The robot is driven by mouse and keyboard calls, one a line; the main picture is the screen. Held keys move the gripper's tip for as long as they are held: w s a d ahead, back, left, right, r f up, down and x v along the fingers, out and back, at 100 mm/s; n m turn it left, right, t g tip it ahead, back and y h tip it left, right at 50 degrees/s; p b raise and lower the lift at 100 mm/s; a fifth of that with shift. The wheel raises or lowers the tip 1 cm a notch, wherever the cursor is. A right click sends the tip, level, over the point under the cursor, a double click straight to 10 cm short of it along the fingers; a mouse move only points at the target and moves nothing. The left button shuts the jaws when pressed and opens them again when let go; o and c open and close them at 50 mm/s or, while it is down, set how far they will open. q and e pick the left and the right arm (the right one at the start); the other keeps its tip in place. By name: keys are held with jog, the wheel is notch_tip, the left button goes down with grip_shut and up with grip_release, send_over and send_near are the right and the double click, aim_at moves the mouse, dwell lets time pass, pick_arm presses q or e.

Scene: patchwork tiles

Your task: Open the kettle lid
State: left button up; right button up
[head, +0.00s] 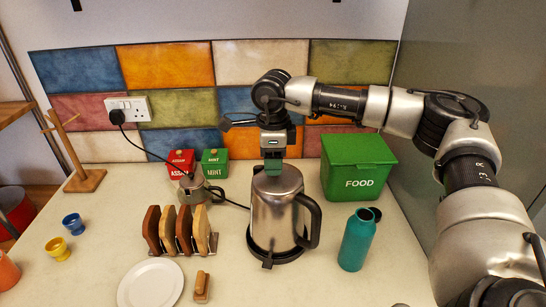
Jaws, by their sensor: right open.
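The steel kettle (274,222) stands upright on its dark base in the middle of the counter, with its black handle on the right. Its lid (289,180) looks shut, though the gripper partly covers it. My right gripper (273,172) points down from above, with its fingertips at the top of the lid. It is open; I cannot tell whether it touches the lid. My left gripper is out of view.
A teal bottle (357,240) and a green FOOD box (357,168) stand right of the kettle. A toast rack (180,231), white plate (151,284) and small metal pot (195,189) are left. A black cord (152,153) runs from the wall socket (128,109) towards the kettle.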

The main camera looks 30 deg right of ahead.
jog(key=shift+s+f, duration=0.1)
jog(key=shift+f, duration=0.25)
jog(key=shift+c, duration=0.4)
grip_shut()
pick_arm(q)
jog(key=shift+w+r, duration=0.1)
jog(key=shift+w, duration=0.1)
